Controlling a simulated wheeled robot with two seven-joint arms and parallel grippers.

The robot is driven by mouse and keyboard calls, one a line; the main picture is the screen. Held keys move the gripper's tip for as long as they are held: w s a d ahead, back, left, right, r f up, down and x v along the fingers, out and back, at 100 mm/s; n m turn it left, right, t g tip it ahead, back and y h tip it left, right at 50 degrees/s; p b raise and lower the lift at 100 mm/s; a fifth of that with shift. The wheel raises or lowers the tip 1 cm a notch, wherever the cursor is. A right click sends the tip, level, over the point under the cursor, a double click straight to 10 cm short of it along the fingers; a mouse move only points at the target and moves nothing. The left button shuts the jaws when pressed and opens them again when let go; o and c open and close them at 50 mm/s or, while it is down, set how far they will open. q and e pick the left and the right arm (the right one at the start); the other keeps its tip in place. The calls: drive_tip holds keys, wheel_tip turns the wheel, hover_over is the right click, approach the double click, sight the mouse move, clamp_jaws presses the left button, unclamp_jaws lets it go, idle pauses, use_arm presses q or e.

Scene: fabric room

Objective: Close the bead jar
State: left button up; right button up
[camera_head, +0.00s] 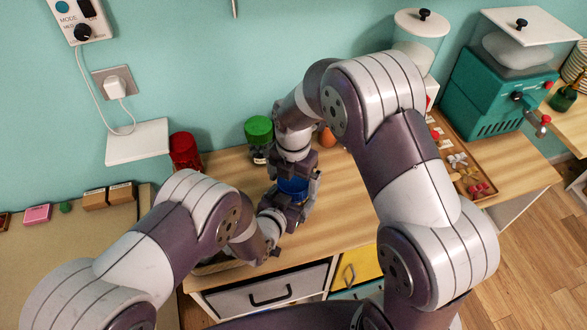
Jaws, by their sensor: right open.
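A blue round thing (293,187), perhaps the bead jar or its lid, shows between my two grippers above the front part of the wooden counter. My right gripper (293,178) comes down over it from above and is open around it. My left gripper (283,211) reaches it from the lower left, close against its lower side; its fingers are too hidden to tell open or shut. The jar's body is mostly hidden by both grippers, so I cannot tell whether a lid sits on it.
A green-lidded jar (259,134) and a red-lidded jar (184,150) stand at the back of the counter (340,215). An orange object (328,137) stands behind my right wrist. A tray of small items (470,172) and a teal machine (492,90) are at right. Drawers (268,292) lie below the front edge.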

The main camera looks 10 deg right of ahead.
drive_tip(key=shift+f, duration=0.2)
drive_tip(key=c, duration=1.1)
drive_tip(key=shift+o, duration=0.2)
drive_tip(key=m, duration=0.6)
drive_tip(key=shift+m, duration=0.3)
drive_tip(key=o, duration=1.1)
drive_tip(key=shift+c, duration=0.2)
